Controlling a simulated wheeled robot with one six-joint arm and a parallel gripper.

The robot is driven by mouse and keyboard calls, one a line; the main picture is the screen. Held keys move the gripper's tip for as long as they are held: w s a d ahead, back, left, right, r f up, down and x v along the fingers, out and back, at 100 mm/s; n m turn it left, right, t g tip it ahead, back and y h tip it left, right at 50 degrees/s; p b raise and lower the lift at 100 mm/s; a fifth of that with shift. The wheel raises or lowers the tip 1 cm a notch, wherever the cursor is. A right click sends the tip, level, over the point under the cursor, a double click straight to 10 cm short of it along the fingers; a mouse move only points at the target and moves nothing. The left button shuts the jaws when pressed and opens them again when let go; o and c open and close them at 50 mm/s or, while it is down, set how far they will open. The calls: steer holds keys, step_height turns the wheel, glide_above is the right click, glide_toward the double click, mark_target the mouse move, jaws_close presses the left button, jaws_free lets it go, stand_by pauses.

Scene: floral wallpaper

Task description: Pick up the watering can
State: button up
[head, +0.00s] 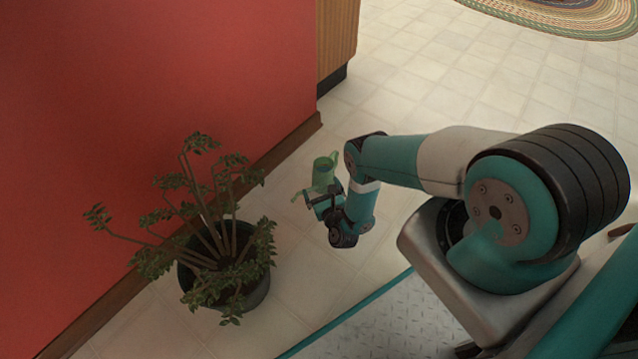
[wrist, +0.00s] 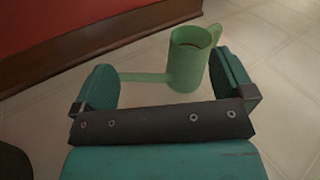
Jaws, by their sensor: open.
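A green watering can (head: 324,173) stands upright on the tiled floor near the red wall in the head view. In the wrist view the watering can (wrist: 187,62) shows its open top, a handle at the right and a spout pointing left. My gripper (head: 318,194) is at the can in the head view and hides part of its lower body. In the wrist view my gripper (wrist: 168,84) is open, with one finger on each side of the can and spout. The spout reaches toward the left finger. I cannot tell whether either finger touches the can.
A dark pot (head: 246,290) with a leafy plant (head: 203,215) stands left of my gripper. The red wall (head: 150,100) and its brown baseboard (head: 200,225) run behind. A wooden cabinet (head: 336,40) and a braided rug (head: 560,18) are farther back. Tiled floor to the right is clear.

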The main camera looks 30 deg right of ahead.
mark_target(326, 175)
steer(key=s+d+f+m+h+b, duration=0.2)
steer(key=s+f+m, duration=0.1)
steer(key=s+f, duration=0.3)
steer(key=b+x, duration=0.7)
steer(key=x, duration=0.3)
steer(key=shift+w+d+r, duration=0.1)
steer(key=shift+w, duration=0.25)
steer(key=shift+w+d+r+m+h+b, duration=0.2)
steer(key=shift+w+d+m+h+b, duration=0.1)
steer(key=shift+w+b, duration=0.25)
steer(key=b+x, duration=0.2)
steer(key=b, duration=0.1)
steer(key=b+x, duration=0.1)
steer(key=b, duration=0.1)
steer(key=shift+w+d+f, duration=0.1)
steer(key=shift+w+f, duration=0.1)
steer(key=shift+f, duration=0.1)
steer(key=shift+w+d+r+b, duration=0.15)
steer(key=shift+w+b, duration=0.2)
steer(key=shift+b, duration=0.25)
steer(key=shift+w+d+r+b, duration=0.1)
steer(key=shift+w+b, duration=0.2)
steer(key=shift+b, duration=0.25)
steer(key=shift+w+r, duration=0.1)
steer(key=shift+r, duration=0.05)
steer(key=shift+c, duration=0.5)
steer(key=c, duration=1.4)
